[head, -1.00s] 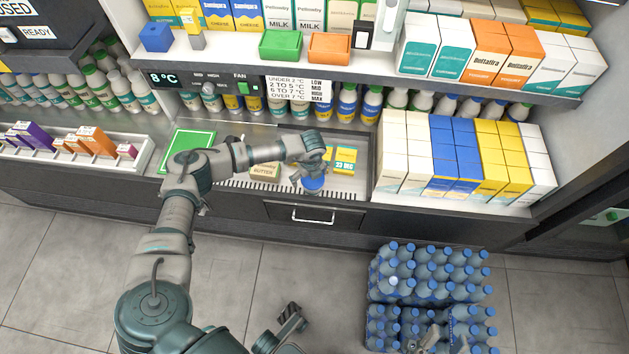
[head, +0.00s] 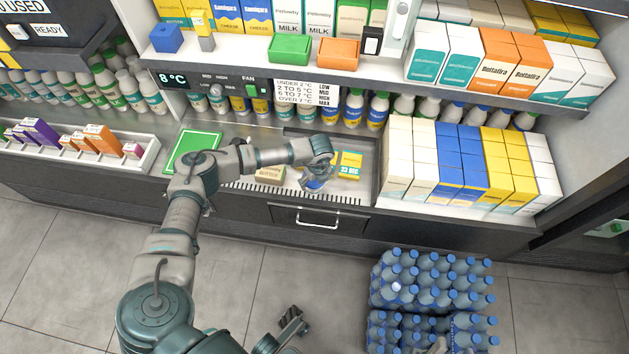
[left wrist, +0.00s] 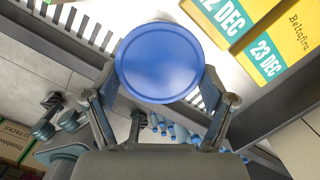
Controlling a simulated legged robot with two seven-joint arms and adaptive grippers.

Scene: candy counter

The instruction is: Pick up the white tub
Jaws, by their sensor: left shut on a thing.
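The tub's side wall is mostly hidden under the lid and behind the fingers. My left gripper (head: 317,180) reaches in from the left over the counter and is shut on the tub. In the left wrist view its two fingers flank the lid on the left and right.
Rows of cartons (head: 462,165) stand further right. A slotted vent (left wrist: 85,30) runs beside the tub. Bottle packs (head: 430,285) stand on the floor.

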